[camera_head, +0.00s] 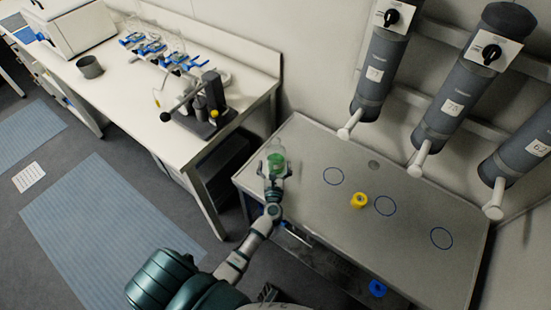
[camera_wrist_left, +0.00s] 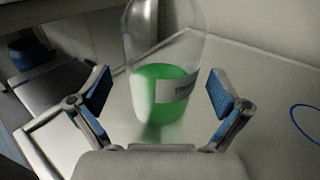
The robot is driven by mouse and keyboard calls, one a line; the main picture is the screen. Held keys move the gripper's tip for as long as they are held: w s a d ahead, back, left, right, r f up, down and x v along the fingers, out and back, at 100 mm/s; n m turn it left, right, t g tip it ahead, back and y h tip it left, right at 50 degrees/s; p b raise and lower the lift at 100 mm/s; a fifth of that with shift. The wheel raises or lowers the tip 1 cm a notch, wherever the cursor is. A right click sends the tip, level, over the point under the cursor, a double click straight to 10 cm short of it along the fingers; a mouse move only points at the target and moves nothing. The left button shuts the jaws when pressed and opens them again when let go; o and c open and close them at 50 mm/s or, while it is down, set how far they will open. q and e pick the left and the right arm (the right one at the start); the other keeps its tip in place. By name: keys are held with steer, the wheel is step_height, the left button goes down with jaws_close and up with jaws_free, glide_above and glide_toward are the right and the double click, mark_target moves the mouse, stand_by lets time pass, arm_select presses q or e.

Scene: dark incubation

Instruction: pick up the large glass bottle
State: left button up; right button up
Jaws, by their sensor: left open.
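The large glass bottle (camera_head: 277,162) stands upright at the left end of the grey metal table (camera_head: 330,215). It is clear glass with green liquid in its lower part. In the left wrist view, gaps show between the left gripper's (camera_wrist_left: 160,92) pads and the glass. My right gripper is not in view.
A yellow object (camera_head: 358,201) and blue circles (camera_head: 385,206) are on the table. Grey cylinders (camera_head: 443,108) with white nozzles hang above its right side. A white bench (camera_head: 135,85) with lab equipment stands at the left. A blue object (camera_head: 377,288) sits below the table's front edge.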

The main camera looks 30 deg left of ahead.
arm_select(q)
steer(key=x, duration=0.3)
steer(key=shift+d+r, duration=0.1)
steer(key=shift+d, duration=0.1)
steer(key=shift+w+a, duration=0.25)
steer(key=shift+w, duration=0.15)
steer(key=c, duration=1.5)
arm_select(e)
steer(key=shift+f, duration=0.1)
arm_select(q)
steer(key=shift+r, duration=0.1)
steer(key=shift+r, duration=0.4)
steer(key=r, duration=0.1)
steer(key=r+p, duration=0.1)
steer(key=s, duration=0.1)
steer(key=shift+d+r+p, duration=0.3)
steer(key=shift+r+p, duration=0.05)
steer(key=shift+r, duration=0.05)
glide_toward(276, 153)
steer(key=shift+s+d+f, duration=0.25)
steer(key=shift+s+d, duration=0.25)
steer(key=shift+s, duration=0.1)
steer(key=shift+s+d+f, duration=0.3)
steer(key=shift+s+d, duration=0.2)
steer(key=shift+s, duration=0.05)
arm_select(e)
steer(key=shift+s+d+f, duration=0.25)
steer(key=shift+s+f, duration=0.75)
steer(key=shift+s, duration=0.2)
